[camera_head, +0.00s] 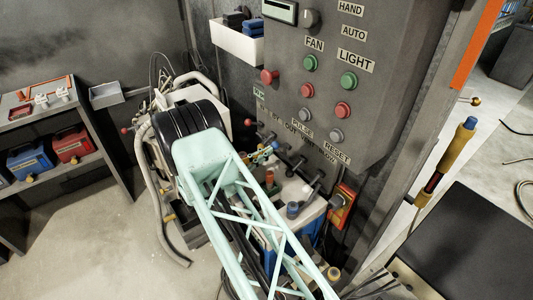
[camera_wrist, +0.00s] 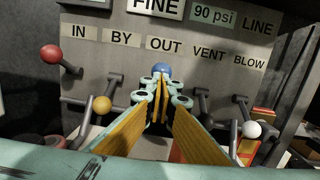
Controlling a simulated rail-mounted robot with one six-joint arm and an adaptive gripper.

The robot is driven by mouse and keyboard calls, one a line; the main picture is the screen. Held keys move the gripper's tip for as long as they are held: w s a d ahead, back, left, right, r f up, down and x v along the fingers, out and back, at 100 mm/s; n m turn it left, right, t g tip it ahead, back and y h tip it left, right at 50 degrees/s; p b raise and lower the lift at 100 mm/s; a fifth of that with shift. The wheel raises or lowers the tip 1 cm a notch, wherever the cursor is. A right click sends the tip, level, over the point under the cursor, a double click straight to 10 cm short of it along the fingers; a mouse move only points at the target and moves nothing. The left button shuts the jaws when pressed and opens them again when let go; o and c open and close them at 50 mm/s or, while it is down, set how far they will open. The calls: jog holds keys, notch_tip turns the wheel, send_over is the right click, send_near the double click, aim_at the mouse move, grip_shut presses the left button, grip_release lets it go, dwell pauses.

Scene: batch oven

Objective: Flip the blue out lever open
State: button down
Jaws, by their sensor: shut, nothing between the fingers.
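The blue out lever's round knob (camera_wrist: 162,71) shows in the wrist view, just below the OUT label (camera_wrist: 165,47). My gripper (camera_wrist: 157,92) is in front of it with its wooden-faced fingers shut and nothing between them. The fingertips appear right at or just below the knob; I cannot tell whether they touch it. The fingers hide most of the lever's shaft. In the head view, my mint-green arm reaches toward the lower part of the control panel, and the out lever is hard to make out there.
Left of the fingers are the red-knobbed IN lever (camera_wrist: 50,54) and the orange-knobbed BY lever (camera_wrist: 102,104). Right of them are a dark VENT lever (camera_wrist: 201,102) and the white-knobbed BLOW lever (camera_wrist: 252,129). The grey control panel (camera_head: 325,110) rises above, with several buttons.

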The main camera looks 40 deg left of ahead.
jog(key=shift+w, duration=0.1)
jog(key=f+v, duration=0.3)
jog(key=v, duration=1)
jog(key=shift+w+d, duration=0.15)
dwell(0.7)
